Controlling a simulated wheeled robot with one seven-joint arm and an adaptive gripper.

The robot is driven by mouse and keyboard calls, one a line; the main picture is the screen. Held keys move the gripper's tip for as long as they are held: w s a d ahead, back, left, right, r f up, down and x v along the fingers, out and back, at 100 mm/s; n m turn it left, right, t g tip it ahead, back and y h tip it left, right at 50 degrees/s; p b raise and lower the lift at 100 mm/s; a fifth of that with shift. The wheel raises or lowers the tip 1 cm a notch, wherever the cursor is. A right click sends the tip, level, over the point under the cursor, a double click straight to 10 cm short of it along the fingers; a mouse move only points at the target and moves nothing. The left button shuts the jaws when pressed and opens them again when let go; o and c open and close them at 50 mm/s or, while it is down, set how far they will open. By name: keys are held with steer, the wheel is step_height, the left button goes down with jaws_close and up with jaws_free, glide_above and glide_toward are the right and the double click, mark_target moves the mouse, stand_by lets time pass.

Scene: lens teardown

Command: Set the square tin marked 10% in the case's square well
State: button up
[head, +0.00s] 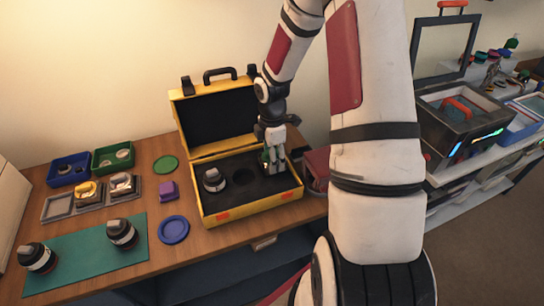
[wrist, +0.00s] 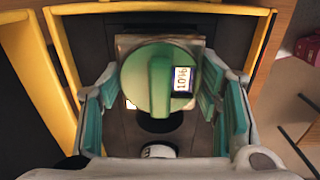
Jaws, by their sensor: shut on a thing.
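The square tin marked 10% (wrist: 138,85) has a pale square body under a round green lid with a raised bar and a white 10% label. My gripper (wrist: 160,82) is shut on it, with teal pads at its left and right sides. In the head view my gripper (head: 272,148) points down inside the right part of the open yellow case (head: 248,216), and a bit of green shows at its fingers. The tin hides what lies below it, so I cannot see the square well or tell whether the tin touches the foam.
A dark-and-white lens part (head: 213,180) stands in the case's left part, beside an empty round well (head: 244,177). The case lid (head: 217,118) stands open behind. A dark red box (head: 317,168) is close on the right. A blue dish (head: 173,230) lies left of the case.

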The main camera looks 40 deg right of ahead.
steer(key=shift+f+b, duration=0.35)
steer(key=shift+f, duration=1)
steer(key=o, duration=1.2)
steer(key=o, duration=0.4)
steer(key=shift+c, duration=0.2)
steer(key=shift+r+p, duration=2.45)
steer(key=shift+r, duration=2.05)
